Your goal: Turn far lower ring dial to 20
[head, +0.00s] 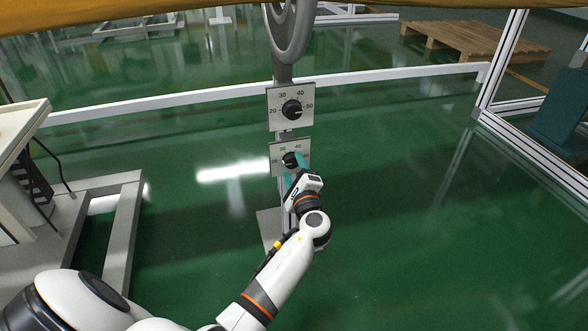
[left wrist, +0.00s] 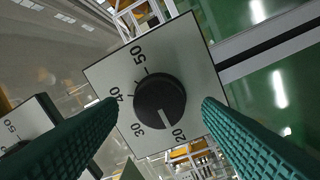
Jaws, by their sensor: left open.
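The lower dial is a light square plate (head: 275,168) with a black knob (head: 290,158), below a second dial on a grey post. My left gripper (head: 298,164) is in front of it and partly hides it. In the left wrist view, the plate (left wrist: 205,70) carries the numbers 20, 30, 40 and 50. Its black knob (left wrist: 158,98) has a white pointer line (left wrist: 167,116) aimed close to 20. My left gripper (left wrist: 158,103) is open, its green fingers on either side of the knob with visible gaps. My right gripper is not in view.
The upper dial (head: 291,109) sits just above, its pointer towards 50, with a grey ring (head: 291,30) over it. Another plate (left wrist: 30,120) shows at left in the wrist view. A white rail (head: 180,99) runs behind the post. Green floor is open to the right.

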